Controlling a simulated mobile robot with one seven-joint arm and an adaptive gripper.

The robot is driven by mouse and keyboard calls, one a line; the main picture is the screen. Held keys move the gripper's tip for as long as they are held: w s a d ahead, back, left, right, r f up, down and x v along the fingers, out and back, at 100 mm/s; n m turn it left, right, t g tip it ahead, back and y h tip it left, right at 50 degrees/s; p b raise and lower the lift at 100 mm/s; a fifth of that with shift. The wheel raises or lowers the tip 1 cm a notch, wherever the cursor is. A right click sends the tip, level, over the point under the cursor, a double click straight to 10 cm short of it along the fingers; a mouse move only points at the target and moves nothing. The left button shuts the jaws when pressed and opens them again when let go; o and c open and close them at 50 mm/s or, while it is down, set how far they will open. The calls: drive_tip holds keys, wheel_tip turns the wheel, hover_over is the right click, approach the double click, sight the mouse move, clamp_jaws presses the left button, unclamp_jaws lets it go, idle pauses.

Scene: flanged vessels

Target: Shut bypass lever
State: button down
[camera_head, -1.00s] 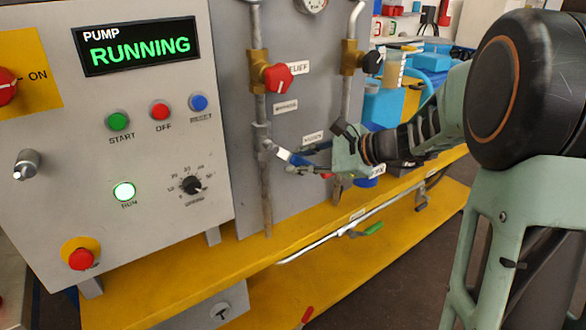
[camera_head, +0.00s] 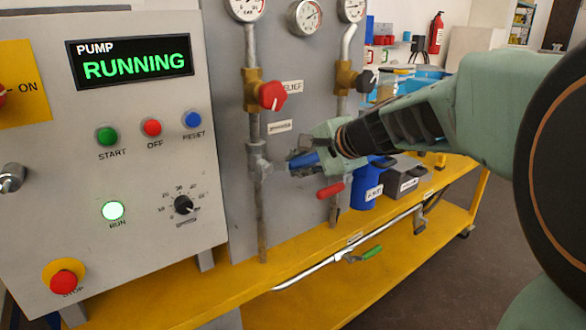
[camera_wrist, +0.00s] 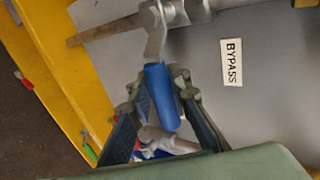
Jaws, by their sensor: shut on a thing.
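The bypass lever (camera_head: 304,161) has a blue handle and sticks out to the right from a grey valve (camera_head: 258,161) on the left vertical pipe. In the wrist view its blue grip (camera_wrist: 161,92) hangs from a bent metal arm, beside the BYPASS label (camera_wrist: 232,62). My gripper (camera_head: 296,162) is at the lever in the head view. In the wrist view my gripper (camera_wrist: 158,100) has one finger on each side of the blue grip and is shut on it. The fingers hide part of the handle in the head view.
A red-handled lever (camera_head: 330,190) lies just below my gripper. The red relief knob (camera_head: 272,95) is above the valve. A blue container (camera_head: 366,196) and a grey box (camera_head: 402,180) stand on the yellow bench at right.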

sight(299, 158)
drive_tip(key=shift+d+r, duration=0.1)
idle(0.3)
drive_tip(key=c, duration=1.8)
unclamp_jaws()
drive_tip(key=shift+o, duration=0.2)
drive_tip(key=o, duration=0.4)
drive_tip(key=r, duration=0.9)
drive_tip(key=shift+w+r, duration=0.1)
drive_tip(key=shift+w, duration=0.15)
drive_tip(key=shift+s+r, duration=0.4)
drive_tip(key=shift+r, duration=0.2)
drive_tip(key=c, duration=0.4)
drive_tip(key=shift+w, duration=0.15)
drive_tip(key=shift+f, duration=0.15)
